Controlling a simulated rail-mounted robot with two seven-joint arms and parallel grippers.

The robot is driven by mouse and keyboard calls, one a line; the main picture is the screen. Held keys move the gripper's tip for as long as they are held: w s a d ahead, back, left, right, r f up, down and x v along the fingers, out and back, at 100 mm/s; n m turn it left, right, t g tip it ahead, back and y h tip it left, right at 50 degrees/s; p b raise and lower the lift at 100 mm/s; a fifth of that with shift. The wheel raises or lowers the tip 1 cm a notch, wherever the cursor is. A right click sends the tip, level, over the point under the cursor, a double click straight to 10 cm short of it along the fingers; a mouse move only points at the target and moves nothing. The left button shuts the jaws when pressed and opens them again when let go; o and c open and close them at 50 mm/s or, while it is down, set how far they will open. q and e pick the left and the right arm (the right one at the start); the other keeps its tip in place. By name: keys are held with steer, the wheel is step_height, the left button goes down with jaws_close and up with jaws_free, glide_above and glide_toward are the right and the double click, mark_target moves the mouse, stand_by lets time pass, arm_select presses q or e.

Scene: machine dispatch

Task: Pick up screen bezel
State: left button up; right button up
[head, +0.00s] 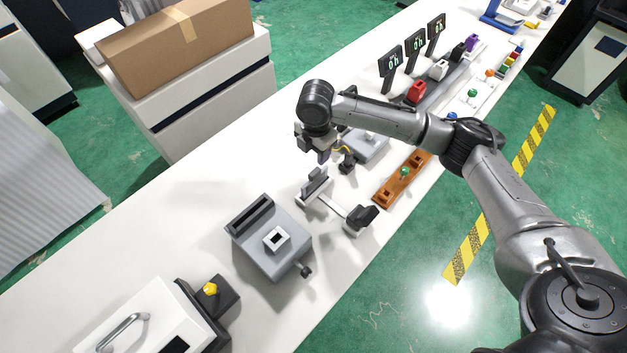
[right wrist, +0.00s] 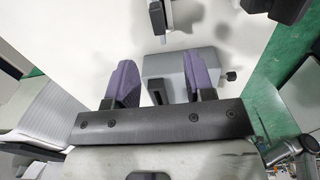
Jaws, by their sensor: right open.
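The screen bezel (head: 277,239) looks like a small white square frame with a dark opening. It lies on top of a grey fixture box (head: 262,258) with a dark slotted block at its far edge and a knob on its near side. My right gripper (head: 318,150) is above the table, apart from the bezel, in the head view. In the right wrist view its two purple-grey fingers (right wrist: 157,84) are spread with nothing between them. A grey box (right wrist: 180,68) with a knob shows beyond the fingers; the bezel is not clear there. My left gripper is out of view.
A clamp-like fixture (head: 340,208) stands right of the grey box. An orange-brown tray (head: 402,178) and another grey box (head: 368,143) are farther along. A white case with a handle (head: 128,330) stands at lower left. The white table between is bare.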

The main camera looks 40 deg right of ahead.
mark_target(315, 171)
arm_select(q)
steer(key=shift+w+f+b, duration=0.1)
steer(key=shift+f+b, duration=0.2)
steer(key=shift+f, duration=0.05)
arm_select(e)
step_height(315, 171, down, 6)
steer(key=shift+s+f, duration=0.1)
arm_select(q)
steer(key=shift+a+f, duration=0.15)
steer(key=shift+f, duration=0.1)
arm_select(e)
steer(key=shift+f, duration=1.35)
arm_select(q)
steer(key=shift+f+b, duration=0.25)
steer(key=shift+b, duration=0.25)
arm_select(e)
steer(key=f, duration=0.4)
steer(key=shift+w, duration=0.2)
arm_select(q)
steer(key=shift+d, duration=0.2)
arm_select(e)
steer(key=shift+c, duration=0.9)
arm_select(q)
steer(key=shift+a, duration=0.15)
arm_select(e)
jaws_close()
